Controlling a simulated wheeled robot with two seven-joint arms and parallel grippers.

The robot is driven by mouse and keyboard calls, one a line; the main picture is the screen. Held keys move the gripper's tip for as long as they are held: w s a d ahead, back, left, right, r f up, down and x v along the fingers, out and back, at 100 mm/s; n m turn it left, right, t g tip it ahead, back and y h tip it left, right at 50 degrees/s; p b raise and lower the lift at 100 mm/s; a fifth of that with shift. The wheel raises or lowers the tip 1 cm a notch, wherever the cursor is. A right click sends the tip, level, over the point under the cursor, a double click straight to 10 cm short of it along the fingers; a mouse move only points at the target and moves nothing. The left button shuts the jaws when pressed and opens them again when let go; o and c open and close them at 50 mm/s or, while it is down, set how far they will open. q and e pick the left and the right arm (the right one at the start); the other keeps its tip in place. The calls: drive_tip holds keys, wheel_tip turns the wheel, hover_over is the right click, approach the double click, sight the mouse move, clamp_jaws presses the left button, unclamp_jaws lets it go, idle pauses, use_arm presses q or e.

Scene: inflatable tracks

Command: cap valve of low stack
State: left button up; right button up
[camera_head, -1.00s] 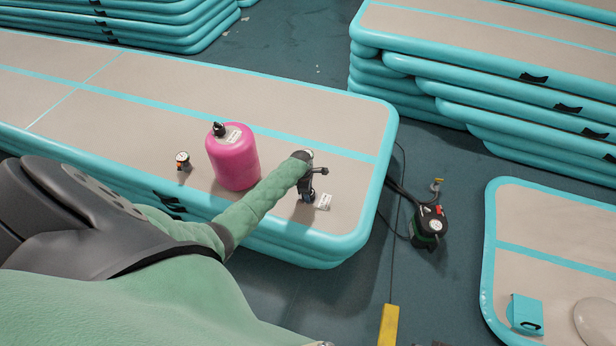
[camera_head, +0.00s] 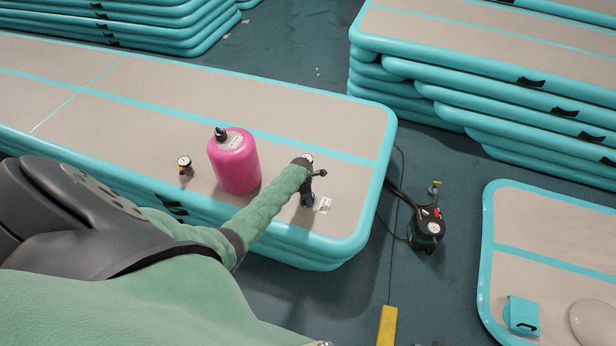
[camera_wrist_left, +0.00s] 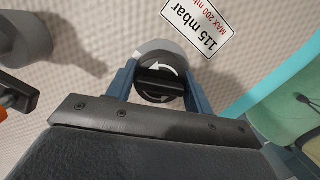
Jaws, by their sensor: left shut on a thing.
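The low stack (camera_head: 330,225) is a beige mat with turquoise edges, running from the left to the middle of the head view. My left gripper (camera_head: 308,200) is at its near right end, pointing down beside a small white label (camera_head: 324,205). In the left wrist view its blue fingers (camera_wrist_left: 160,92) are shut on a black round cap (camera_wrist_left: 158,82) with a white curved arrow. A pale round part (camera_wrist_left: 165,48), perhaps the valve, shows behind the cap. I cannot tell whether the cap is seated on it. The label in the wrist view reads 115 mbar (camera_wrist_left: 200,28). My right gripper is out of view.
A pink bottle (camera_head: 234,162) and a small gauge (camera_head: 184,164) with an orange part stand on the mat, left of my gripper. A black pump (camera_head: 427,226) with a hose is on the floor. Taller stacks (camera_head: 490,75) stand behind right; a separate mat (camera_head: 545,260) lies right.

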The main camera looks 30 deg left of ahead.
use_arm(q)
drive_tip(key=shift+r+n+p, duration=0.1)
drive_tip(key=shift+n+p, duration=0.8)
drive_tip(key=shift+p, duration=0.05)
drive_tip(key=shift+n+y+p, duration=0.3)
drive_tip(key=shift+n+p, duration=0.7)
drive_tip(key=shift+n, duration=0.7)
drive_tip(key=shift+n+p, duration=0.3)
drive_tip(key=shift+p, duration=0.2)
drive_tip(key=n+p, duration=0.1)
drive_tip(key=n, duration=0.1)
drive_tip(key=shift+n+t+y, duration=0.3)
drive_tip(key=shift+n, duration=0.7)
